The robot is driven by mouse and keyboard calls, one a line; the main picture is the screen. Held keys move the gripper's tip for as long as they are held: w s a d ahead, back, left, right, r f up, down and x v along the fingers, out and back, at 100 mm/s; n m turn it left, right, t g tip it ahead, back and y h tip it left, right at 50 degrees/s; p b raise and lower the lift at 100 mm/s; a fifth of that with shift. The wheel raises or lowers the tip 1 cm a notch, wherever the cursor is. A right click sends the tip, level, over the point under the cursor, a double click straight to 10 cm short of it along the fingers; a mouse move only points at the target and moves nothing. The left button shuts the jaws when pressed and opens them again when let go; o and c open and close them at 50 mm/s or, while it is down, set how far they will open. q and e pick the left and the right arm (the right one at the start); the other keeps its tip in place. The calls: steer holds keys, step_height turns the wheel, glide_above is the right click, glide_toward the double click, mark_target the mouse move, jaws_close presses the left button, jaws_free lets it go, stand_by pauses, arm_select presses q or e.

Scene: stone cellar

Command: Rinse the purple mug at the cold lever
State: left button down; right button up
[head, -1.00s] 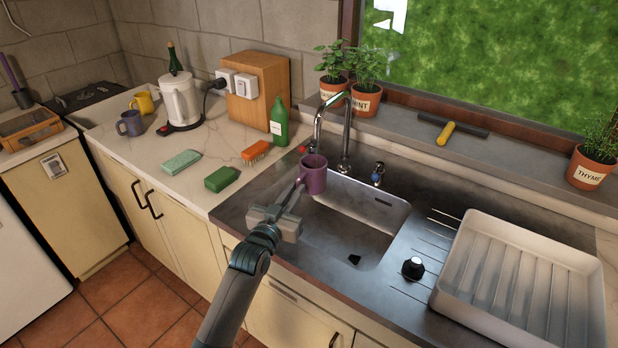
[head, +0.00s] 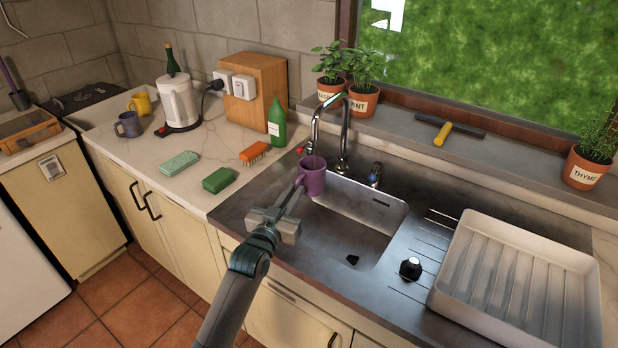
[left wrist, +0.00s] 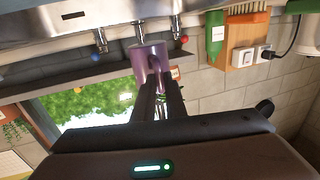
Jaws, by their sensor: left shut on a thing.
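The purple mug (head: 313,180) is upright over the back left of the sink basin (head: 335,235), close to the tap spout (head: 316,122). My left gripper (head: 299,188) is shut on the mug's handle side, and the left wrist view shows its two fingers (left wrist: 160,92) meeting the mug (left wrist: 150,62). The cold lever (head: 375,176), marked blue, stands right of the tap and apart from the mug. It also shows in the left wrist view (left wrist: 98,55). I see no running water. I cannot tell whether the spout is exactly above the mug. My right gripper is out of view.
The red-marked lever (head: 300,150) is just behind and left of the mug. A green bottle (head: 277,124), orange brush (head: 254,152) and green sponge (head: 218,179) stand left of the sink. A black plug (head: 411,268) and white drying tray (head: 515,285) are at right.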

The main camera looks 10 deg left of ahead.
arm_select(q)
steer(key=shift+w+a, duration=0.25)
steer(key=shift+a, duration=0.1)
steer(key=shift+s+r, duration=0.1)
stand_by(0.5)
steer(key=s+a+p, duration=0.3)
steer(key=s+a, duration=0.1)
steer(key=s, duration=0.2)
steer(key=shift+s, duration=0.35)
stand_by(0.4)
steer(key=shift+a, duration=0.1)
steer(key=shift+r+p, duration=0.1)
steer(key=shift+p, duration=0.25)
stand_by(1.1)
